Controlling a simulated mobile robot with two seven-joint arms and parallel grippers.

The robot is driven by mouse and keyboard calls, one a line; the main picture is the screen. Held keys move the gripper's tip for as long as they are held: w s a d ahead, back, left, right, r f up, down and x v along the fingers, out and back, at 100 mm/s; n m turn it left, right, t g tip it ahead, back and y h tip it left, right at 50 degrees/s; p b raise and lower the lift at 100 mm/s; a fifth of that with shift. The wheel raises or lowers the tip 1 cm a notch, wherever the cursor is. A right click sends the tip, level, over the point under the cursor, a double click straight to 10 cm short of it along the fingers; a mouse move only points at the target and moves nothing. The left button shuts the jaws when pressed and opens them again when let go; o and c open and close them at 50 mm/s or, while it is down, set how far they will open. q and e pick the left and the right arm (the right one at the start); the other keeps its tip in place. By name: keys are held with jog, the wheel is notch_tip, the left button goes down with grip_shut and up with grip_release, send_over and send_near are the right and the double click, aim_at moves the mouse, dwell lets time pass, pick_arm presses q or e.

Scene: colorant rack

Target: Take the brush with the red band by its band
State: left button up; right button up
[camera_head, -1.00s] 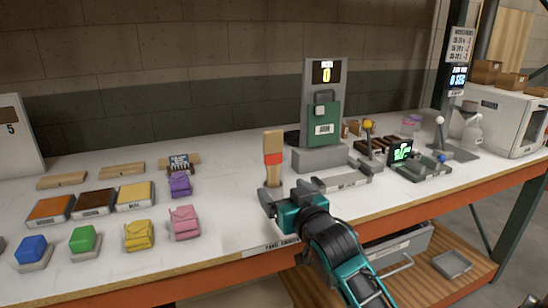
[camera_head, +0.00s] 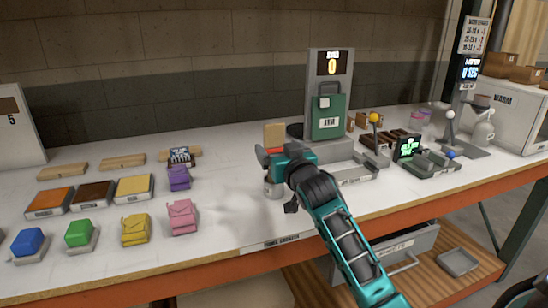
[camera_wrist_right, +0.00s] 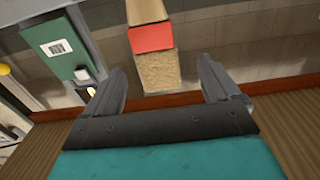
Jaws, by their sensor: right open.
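The brush (camera_head: 275,132) stands upright, pale tan at its top, with its red band (camera_head: 274,150) just below. In the right wrist view the jaws (camera_wrist_right: 158,68) are open and empty. The red band (camera_wrist_right: 151,37) shows just above the fingertips, between their lines. I cannot tell whether either finger touches the brush. My left gripper is not in view.
A grey stand with a green panel (camera_head: 328,118) is close behind and right of the brush. Grey trays and small levers stand to the right. The white bench top (camera_head: 225,200) between bags and brush is clear.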

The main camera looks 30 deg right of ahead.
aim_at(275, 142)
jog(key=shift+x, duration=2.6)
jog(key=shift+d+r, duration=0.1)
jog(key=shift+d, duration=0.05)
jog(key=c, duration=1.1)
